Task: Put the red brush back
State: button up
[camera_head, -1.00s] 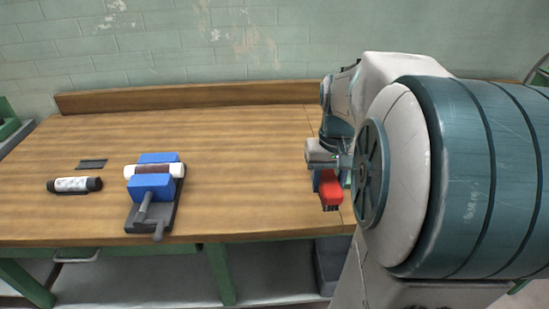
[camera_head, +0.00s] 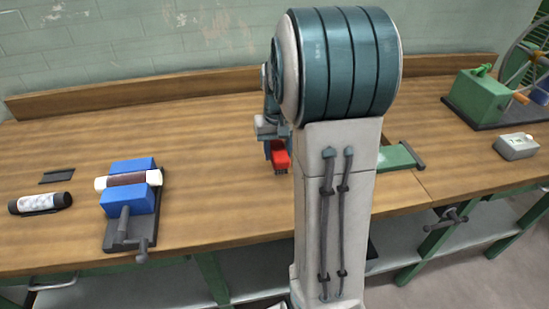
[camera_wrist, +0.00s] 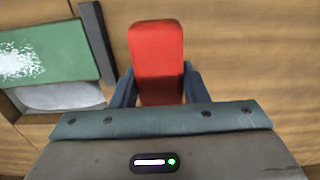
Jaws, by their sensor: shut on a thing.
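The red brush (camera_head: 280,154) is held in my gripper (camera_head: 272,146) above the wooden workbench (camera_head: 220,115), near its middle. In the wrist view the red brush (camera_wrist: 157,60) sticks out ahead from between the two dark fingers of my gripper (camera_wrist: 157,88), which are shut on it. Only its smooth red top shows there; its underside is hidden. In the head view my own arm hides part of the bench to the right of the brush. A green plate with a dark bar (camera_head: 398,157) lies to the right of my arm, and the wrist view shows this green plate (camera_wrist: 55,55) left of the brush, with white specks on it.
A blue vise (camera_head: 130,203) clamps a white and brown cylinder (camera_head: 128,180) at the left. A black bottle (camera_head: 40,203) and a dark flat piece (camera_head: 57,176) lie beyond it. A green machine with a wheel (camera_head: 480,95) and a grey box (camera_head: 516,146) stand at the right.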

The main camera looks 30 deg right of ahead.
jog(key=shift+w+f, duration=0.45)
jog(key=shift+w, duration=0.3)
jog(key=shift+w+f, duration=0.1)
jog(key=shift+f, duration=1.95)
jog(key=shift+f, duration=0.2)
jog(key=o, duration=1)
jog(key=shift+r, duration=0.1)
